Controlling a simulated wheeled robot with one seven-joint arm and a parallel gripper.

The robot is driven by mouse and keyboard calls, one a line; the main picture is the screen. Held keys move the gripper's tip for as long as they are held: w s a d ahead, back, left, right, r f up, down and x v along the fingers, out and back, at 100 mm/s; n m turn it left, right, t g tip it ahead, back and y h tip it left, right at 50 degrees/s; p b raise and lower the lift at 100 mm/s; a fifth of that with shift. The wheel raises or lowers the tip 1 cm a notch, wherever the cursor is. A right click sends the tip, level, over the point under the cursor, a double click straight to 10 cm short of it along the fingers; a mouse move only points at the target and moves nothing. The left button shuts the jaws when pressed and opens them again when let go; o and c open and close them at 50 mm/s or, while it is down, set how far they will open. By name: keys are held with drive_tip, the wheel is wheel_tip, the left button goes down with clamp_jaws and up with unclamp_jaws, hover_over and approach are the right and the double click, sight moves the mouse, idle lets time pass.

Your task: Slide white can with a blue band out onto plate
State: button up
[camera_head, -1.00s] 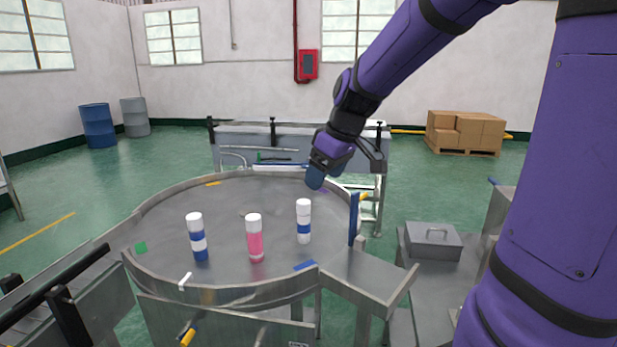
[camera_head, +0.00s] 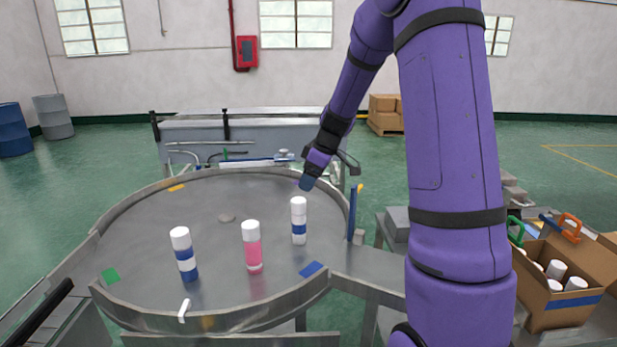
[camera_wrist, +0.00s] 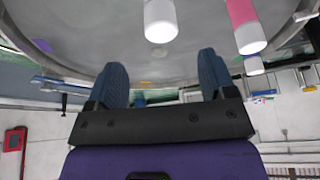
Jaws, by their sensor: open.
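The white can with a blue band (camera_head: 299,229) stands upright near the right side of the round metal table (camera_head: 215,205). My gripper (camera_head: 306,184) is above and just behind this can in the head view, pointing down. In the wrist view my gripper (camera_wrist: 165,82) has its two dark fingers wide apart with nothing between them. A white can end (camera_wrist: 160,20) shows beyond the fingers there; its band is out of sight. The plate (camera_head: 370,268) is the flat grey metal piece joined to the table's front right edge, and its bare top is partly hidden behind my arm.
A pink can (camera_head: 252,247) stands left of the banded can, and a blue can with a white band (camera_head: 184,255) stands farther left. A blue upright post (camera_head: 352,213) rises at the table's right rim. An open carton (camera_head: 562,290) holding white-topped cans stands at the right.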

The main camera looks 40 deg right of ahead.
sight(300, 200)
drive_tip(key=shift+f, duration=0.1)
drive_tip(key=x, duration=1)
drive_tip(key=shift+w+f, duration=0.1)
drive_tip(key=shift+f, duration=0.2)
drive_tip(key=shift+c, duration=0.4)
drive_tip(key=c, duration=1)
